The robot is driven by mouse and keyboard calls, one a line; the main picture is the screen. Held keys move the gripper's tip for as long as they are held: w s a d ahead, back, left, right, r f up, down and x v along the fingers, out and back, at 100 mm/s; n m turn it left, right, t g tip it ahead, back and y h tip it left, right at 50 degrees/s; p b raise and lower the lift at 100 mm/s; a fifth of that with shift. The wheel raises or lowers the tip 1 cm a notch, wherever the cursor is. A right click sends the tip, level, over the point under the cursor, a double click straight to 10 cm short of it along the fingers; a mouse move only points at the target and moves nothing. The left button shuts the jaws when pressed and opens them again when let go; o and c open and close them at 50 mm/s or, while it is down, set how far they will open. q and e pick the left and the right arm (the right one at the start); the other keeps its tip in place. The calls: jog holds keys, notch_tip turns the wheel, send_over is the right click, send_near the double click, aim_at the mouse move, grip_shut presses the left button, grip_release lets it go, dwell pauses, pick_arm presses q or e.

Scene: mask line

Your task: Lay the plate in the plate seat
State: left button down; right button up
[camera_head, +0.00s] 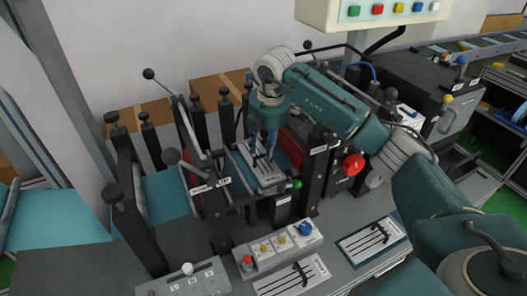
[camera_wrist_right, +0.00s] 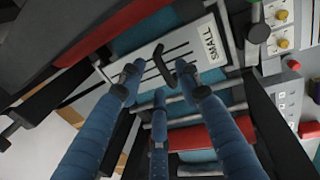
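A pale plate (camera_head: 262,172) with black slots and a dark handle lies within the frame of the machine at the centre. In the right wrist view the plate (camera_wrist_right: 197,48) carries the label "SMALL", and its curved black handle (camera_wrist_right: 160,62) stands up from it. My right gripper (camera_head: 268,150) points down over this plate. In the wrist view its blue fingers (camera_wrist_right: 160,82) are spread apart around the handle, with visible gaps. The seat's edges are partly hidden by the plate and gripper, so I cannot tell whether the plate lies fully flat. My left gripper is not in view.
Two similar plates lie in front, one by the button box (camera_head: 290,278) and one at the right (camera_head: 372,241). The button box (camera_head: 278,250) stands before the machine. Levers and black posts (camera_head: 122,150) crowd its left. A red knob (camera_head: 353,164) sits right of the gripper.

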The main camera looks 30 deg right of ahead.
jog(key=b+v, duration=0.2)
jog(key=v, duration=0.8)
jog(key=shift+r, duration=0.25)
dwell(0.7)
